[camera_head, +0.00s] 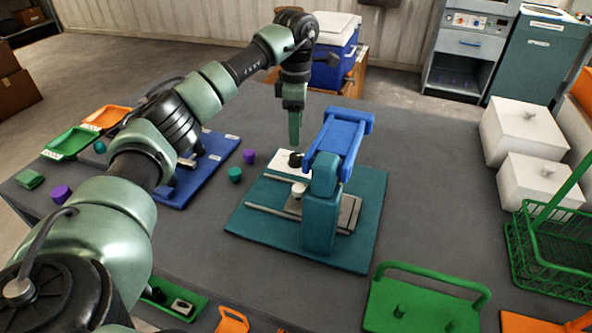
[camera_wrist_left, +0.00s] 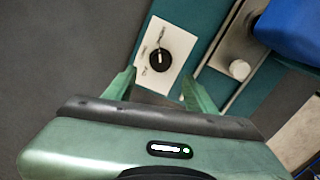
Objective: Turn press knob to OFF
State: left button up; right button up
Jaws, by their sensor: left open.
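The press knob (camera_head: 296,159) is a black round dial on a white plate (camera_head: 284,168) at the back left of the teal press base. In the left wrist view the knob (camera_wrist_left: 160,60) shows a white mark, roughly upright in the picture. Small dark markings on the plate are too small to read. My left gripper (camera_head: 295,142) points down above the knob, apart from it as far as I can tell. Its fingers (camera_wrist_left: 159,78) are open and empty, with the knob showing between and beyond the tips. My right gripper is not in view.
The press's blue arm (camera_head: 340,138) and teal column (camera_head: 321,222) stand close to the right of the knob. A teal piece (camera_head: 235,174) and a purple piece (camera_head: 249,156) lie to its left. White boxes (camera_head: 522,131) and a green basket (camera_head: 550,262) are at right.

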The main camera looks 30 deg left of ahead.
aim_at(296, 156)
pick_arm(q)
notch_tip(296, 156, down, 8)
jog(key=shift+d+f+p, duration=0.1)
jog(key=shift+f+p, duration=0.05)
jog(key=shift+p, duration=0.25)
grip_shut()
